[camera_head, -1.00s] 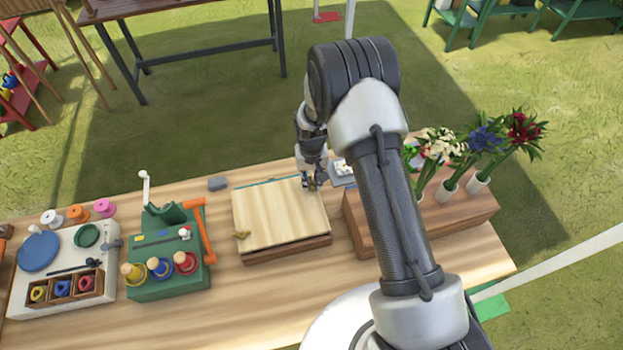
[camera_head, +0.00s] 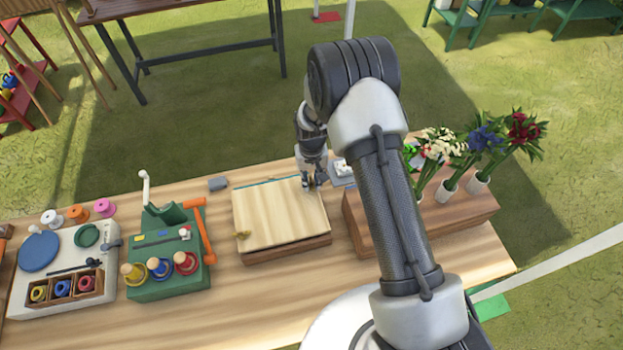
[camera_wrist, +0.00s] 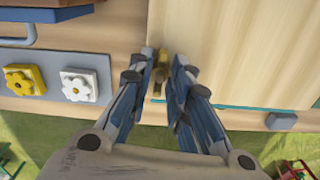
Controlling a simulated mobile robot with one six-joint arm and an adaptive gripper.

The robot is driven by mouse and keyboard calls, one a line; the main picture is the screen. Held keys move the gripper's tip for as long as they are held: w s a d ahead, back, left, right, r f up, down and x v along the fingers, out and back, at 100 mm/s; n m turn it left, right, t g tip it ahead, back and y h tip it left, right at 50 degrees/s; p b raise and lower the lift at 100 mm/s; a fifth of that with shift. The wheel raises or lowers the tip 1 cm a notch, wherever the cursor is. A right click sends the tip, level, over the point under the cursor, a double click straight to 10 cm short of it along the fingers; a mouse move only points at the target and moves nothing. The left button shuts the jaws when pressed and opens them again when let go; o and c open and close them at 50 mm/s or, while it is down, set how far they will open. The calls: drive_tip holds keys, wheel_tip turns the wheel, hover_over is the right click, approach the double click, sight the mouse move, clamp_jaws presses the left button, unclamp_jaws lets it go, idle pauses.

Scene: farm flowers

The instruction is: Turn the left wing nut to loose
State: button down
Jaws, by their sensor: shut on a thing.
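A flat wooden press (camera_head: 275,215) lies on the workbench, its pale top board in place. One brass wing nut (camera_head: 242,235) sits at the front left corner of the board, clear of my gripper. My gripper (camera_head: 312,184) is at the back right corner, pointing down. The wrist view shows a second brass wing nut (camera_wrist: 161,82) between my fingers (camera_wrist: 164,60), beside the board's edge (camera_wrist: 235,50). My gripper is shut on this nut, and my fingers partly hide it. How tight either nut is cannot be told.
A wooden stand with flower vases (camera_head: 447,190) is close on the right. A green device (camera_head: 168,250) with coloured spools stands left of the press. A small grey block (camera_head: 217,183) lies behind it. Bare bench lies in front.

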sight(312, 182)
drive_tip(key=c, duration=0.8)
unclamp_jaws()
drive_tip(key=shift+c, duration=0.2)
wheel_tip(312, 182, up, 12)
idle(0.3)
